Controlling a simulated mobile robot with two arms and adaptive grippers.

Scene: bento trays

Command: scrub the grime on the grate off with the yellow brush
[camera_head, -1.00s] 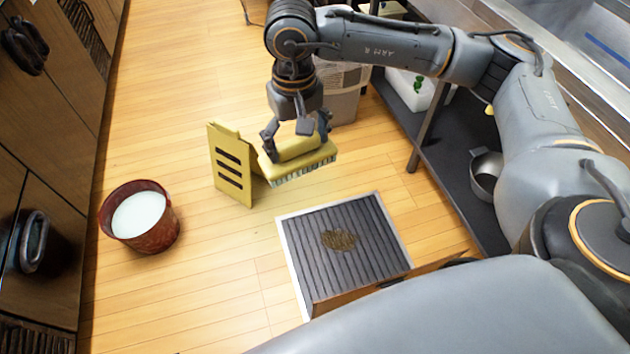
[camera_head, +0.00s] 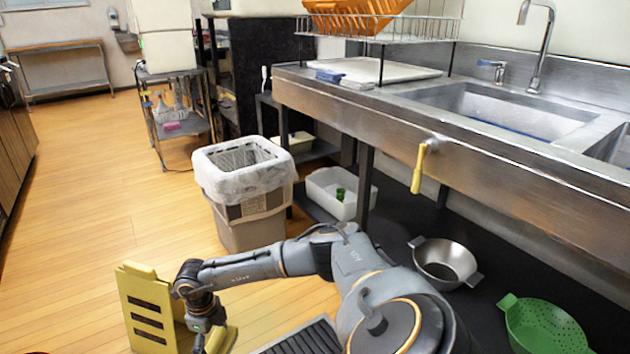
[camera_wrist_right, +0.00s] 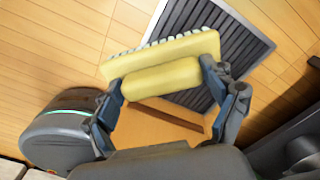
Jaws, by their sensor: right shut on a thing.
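The yellow brush is held in my right gripper (camera_wrist_right: 165,85), whose two fingers close on the block-like handle on its back. In the right wrist view the brush (camera_wrist_right: 185,48) has pale bristles along its far edge and overlaps part of the grate. The dark slatted grate (camera_wrist_right: 243,42) lies in the floor with a light frame; whether the brush touches it I cannot tell. In the head view the right gripper (camera_head: 203,334), part of the brush (camera_head: 230,338) and a corner of the grate (camera_head: 318,340) show at the bottom edge. No grime shows now. My left gripper is out of view.
A yellow folding floor sign (camera_head: 138,300) stands close left of my right gripper. A lined trash bin (camera_head: 240,215) stands behind. A steel sink counter (camera_head: 480,150) with a low dark shelf, a metal pot (camera_head: 445,258) and a green colander (camera_head: 540,325) is at right.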

